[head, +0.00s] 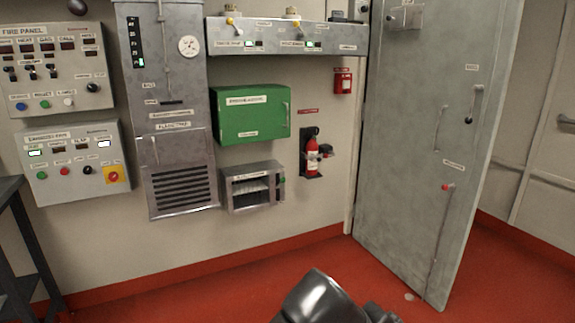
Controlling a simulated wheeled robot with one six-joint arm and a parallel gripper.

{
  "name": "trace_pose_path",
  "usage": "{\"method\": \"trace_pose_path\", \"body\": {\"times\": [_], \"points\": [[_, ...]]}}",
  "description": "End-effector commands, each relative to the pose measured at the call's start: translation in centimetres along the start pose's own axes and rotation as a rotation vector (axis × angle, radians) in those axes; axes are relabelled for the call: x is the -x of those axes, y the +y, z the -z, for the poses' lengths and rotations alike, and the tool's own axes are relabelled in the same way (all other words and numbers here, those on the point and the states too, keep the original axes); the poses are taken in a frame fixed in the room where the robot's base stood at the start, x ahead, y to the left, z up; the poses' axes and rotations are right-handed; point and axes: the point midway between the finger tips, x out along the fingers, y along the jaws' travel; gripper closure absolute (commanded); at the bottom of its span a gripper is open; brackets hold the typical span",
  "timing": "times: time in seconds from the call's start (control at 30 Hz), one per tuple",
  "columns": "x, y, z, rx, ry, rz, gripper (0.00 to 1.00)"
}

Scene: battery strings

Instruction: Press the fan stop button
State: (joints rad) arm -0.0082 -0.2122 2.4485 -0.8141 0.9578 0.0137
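The fan panel (72,188) is a pale box on the wall at the left, with a label that seems to end in "FAN". Its lower row holds a green button (40,175), a red button (65,171), a black knob (88,170) and a red knob on a yellow plate (113,175). The labels over the buttons are too small to read, so I cannot confirm which one is fan stop; the red button looks like a stop button. Dark parts of my arm show at the bottom centre, well away from the panel. My gripper's fingers do not show.
The fire panel (52,72) hangs above. A grey cabinet (168,110) stands right of the panel, then a green box (250,112) and a fire extinguisher (312,158). A dark table (12,190) stands at the left edge. A grey door (420,150) stands right. Red floor is clear between.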

Motion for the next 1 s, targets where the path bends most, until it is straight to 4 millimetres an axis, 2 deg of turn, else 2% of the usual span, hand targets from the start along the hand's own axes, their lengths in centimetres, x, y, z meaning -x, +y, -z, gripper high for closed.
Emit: {"method": "trace_pose_path", "body": {"times": [0.03,0.07,0.43,1.0], "points": [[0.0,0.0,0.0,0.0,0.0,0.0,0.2],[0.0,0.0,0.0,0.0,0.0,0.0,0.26],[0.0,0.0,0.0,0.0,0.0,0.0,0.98],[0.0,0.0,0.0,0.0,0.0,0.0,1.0]]}}
